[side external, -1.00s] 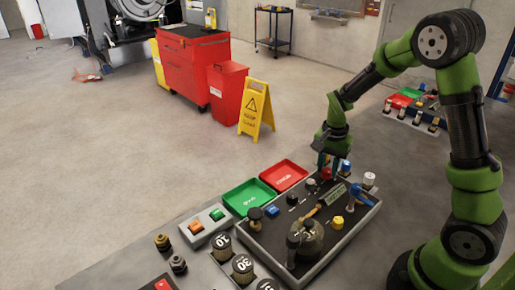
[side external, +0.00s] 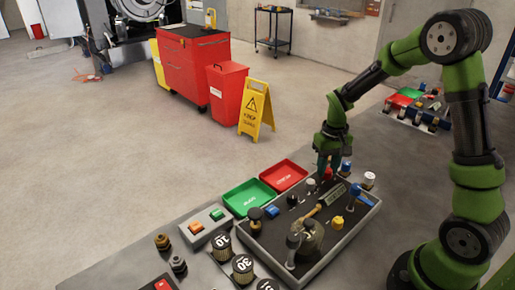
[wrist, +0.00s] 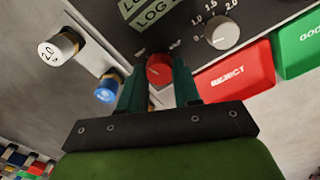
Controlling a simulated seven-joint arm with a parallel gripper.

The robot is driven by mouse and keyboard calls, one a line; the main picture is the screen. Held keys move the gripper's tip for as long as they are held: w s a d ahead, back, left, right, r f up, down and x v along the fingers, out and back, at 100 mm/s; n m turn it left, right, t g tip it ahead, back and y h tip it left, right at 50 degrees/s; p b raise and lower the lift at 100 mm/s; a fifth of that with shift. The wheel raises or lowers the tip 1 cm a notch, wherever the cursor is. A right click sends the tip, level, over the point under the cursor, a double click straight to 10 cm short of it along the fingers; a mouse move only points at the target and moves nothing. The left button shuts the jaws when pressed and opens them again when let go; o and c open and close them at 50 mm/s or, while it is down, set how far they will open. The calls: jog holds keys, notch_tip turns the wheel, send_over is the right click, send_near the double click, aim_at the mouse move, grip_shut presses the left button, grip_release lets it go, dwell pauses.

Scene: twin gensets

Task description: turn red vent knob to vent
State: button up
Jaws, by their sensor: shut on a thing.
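The red vent knob (wrist: 159,71) sits on the dark panel (wrist: 120,50) between my two teal fingers in the wrist view. It also shows as a small red shape under my gripper in the side view (side external: 328,173). My gripper (wrist: 159,82) is shut on the knob, with one finger on each side of it. In the side view my gripper (side external: 325,166) points down at the far edge of the panel. The knob's pointer and any vent marking cannot be made out.
A pale dial (wrist: 222,35) with a number scale is near the knob. A blue-topped post (wrist: 108,90) and a white-capped post (wrist: 58,48) are on the other side. A red reject tray (side external: 284,176) and a green tray (side external: 249,198) lie beside the panel.

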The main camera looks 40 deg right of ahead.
aim_at(328, 170)
jog(key=shift+n, duration=0.4)
jog(key=o, duration=1.1)
jog(key=shift+c, duration=0.2)
notch_tip(328, 170, up, 17)
jog(key=s+a+r+t+y, duration=0.2)
jog(key=s+a+t, duration=0.5)
jog(key=s+a, duration=0.5)
jog(key=shift+s+a, duration=0.2)
jog(key=shift+a, duration=0.7)
